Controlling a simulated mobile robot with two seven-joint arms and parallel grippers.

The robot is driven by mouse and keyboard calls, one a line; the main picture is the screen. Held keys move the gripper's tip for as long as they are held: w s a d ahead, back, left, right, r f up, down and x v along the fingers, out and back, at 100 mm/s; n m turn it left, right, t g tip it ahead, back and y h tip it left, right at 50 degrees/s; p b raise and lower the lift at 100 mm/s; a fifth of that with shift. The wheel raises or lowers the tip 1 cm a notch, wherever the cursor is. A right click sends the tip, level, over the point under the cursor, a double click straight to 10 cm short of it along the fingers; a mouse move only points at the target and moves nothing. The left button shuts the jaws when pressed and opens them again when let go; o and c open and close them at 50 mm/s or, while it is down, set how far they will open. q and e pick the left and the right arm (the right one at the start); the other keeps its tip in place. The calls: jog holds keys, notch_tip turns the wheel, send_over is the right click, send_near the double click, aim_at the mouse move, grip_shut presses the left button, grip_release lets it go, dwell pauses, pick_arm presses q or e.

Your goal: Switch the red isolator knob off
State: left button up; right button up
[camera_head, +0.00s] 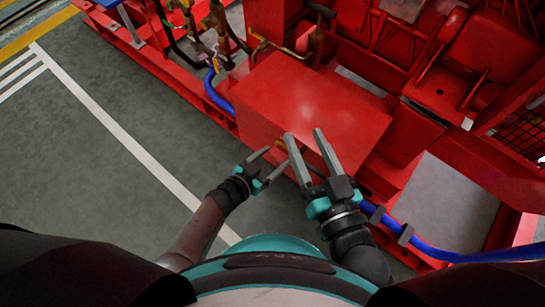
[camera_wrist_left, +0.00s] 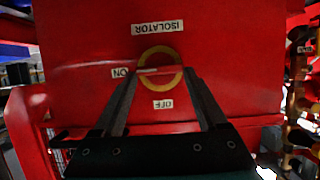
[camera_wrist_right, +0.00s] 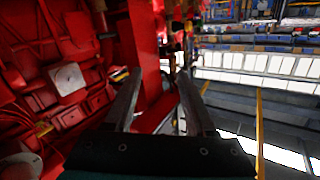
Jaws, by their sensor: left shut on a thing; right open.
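The red isolator knob (camera_wrist_left: 160,71) sits in a yellow ring (camera_wrist_left: 160,52) on a red panel in the left wrist view. Its bar lies level in this view, with one end toward the ON label (camera_wrist_left: 123,72). The OFF label (camera_wrist_left: 163,104) is below the ring, and the ISOLATOR label (camera_wrist_left: 158,28) is above it; the lettering is upside down. My left gripper (camera_head: 277,158) is at the near face of the red box, its fingers (camera_wrist_left: 161,78) shut on the knob. My right gripper (camera_head: 304,135) is open and empty above the box.
The red box (camera_head: 310,105) stands on the red pumpset frame. Brass valves and pipes (camera_head: 205,40) are at the upper left. A blue hose (camera_head: 440,252) runs at the lower right. Open grey floor (camera_head: 80,150) with a white line lies to the left.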

pick_arm(q)
jog(key=c, duration=0.3)
jog(key=shift+c, duration=0.2)
jog(key=shift+a+n+p, duration=0.1)
jog(key=shift+n+p, duration=0.2)
jog(key=shift+p, duration=0.05)
jog(key=shift+w+a+n+g+h+p, duration=0.15)
jog(key=shift+n+g+h+p, duration=0.25)
jog(key=shift+n+h, duration=0.15)
jog(key=shift+n, duration=0.25)
jog(key=shift+w+a+f+n+g+h, duration=0.15)
jog(key=shift+n+g+h, duration=0.15)
jog(key=shift+n+h, duration=0.2)
jog(key=shift+a+n+h+b, duration=0.1)
jog(key=shift+n+h+b, duration=0.3)
jog(key=shift+n, duration=0.3)
pick_arm(e)
jog(key=shift+w+d+f+g, duration=0.25)
jog(key=shift+w+f+g, duration=0.15)
jog(key=shift+g, duration=0.3)
jog(key=shift+s, duration=0.1)
